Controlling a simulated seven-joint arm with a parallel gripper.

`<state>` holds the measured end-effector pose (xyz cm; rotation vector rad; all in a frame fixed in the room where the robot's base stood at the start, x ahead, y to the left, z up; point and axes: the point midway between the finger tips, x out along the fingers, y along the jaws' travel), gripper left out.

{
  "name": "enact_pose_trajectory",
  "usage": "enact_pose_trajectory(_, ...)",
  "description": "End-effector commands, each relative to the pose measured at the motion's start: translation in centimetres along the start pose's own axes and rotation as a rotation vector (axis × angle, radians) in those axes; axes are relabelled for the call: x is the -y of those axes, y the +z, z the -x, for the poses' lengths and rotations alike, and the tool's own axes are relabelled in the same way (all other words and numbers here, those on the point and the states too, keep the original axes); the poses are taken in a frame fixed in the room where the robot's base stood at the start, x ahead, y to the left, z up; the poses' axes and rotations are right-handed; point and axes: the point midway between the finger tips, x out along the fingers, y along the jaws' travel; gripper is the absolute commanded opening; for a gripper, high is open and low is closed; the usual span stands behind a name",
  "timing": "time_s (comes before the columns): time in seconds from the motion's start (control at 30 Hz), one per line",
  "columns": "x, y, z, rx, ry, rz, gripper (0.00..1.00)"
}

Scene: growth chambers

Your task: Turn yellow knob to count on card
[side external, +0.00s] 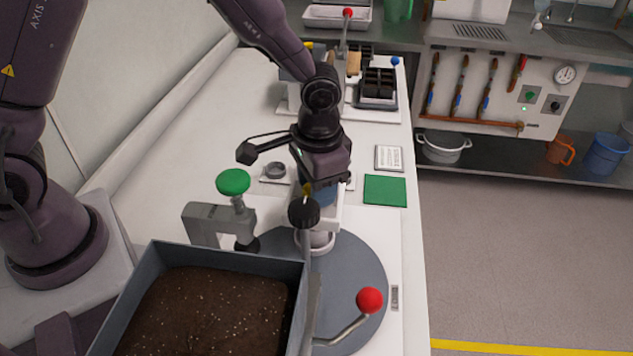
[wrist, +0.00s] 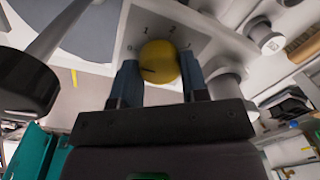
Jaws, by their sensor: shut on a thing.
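The yellow knob (wrist: 158,62) sits on a pale dial plate in the wrist view, between the two blue fingers of my gripper (wrist: 158,72). The fingers are shut on its sides. In the side view my gripper (side external: 318,190) is low over the white fixture, and the knob is mostly hidden. A white card (side external: 389,158) lies beyond on the bench, its print too small to read.
A soil-filled grey tray (side external: 300,300), a red-ball lever (side external: 369,300) and a black knob (side external: 304,211) on a post stand close in front. A green-topped clamp (side external: 233,181) is at left. A green square (side external: 385,190) lies near the bench's right edge.

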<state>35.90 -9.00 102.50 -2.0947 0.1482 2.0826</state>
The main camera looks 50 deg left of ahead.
Motion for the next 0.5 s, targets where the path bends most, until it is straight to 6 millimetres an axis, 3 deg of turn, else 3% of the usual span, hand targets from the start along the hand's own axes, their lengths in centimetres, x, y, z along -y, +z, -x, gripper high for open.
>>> enact_pose_trajectory(0.27, -0.01, 0.00, 0.06, -0.006, -0.001, -0.090, 0.17)
enact_pose_trajectory(0.5, -0.04, 0.02, 0.08, -0.018, -0.001, -0.275, 0.17)
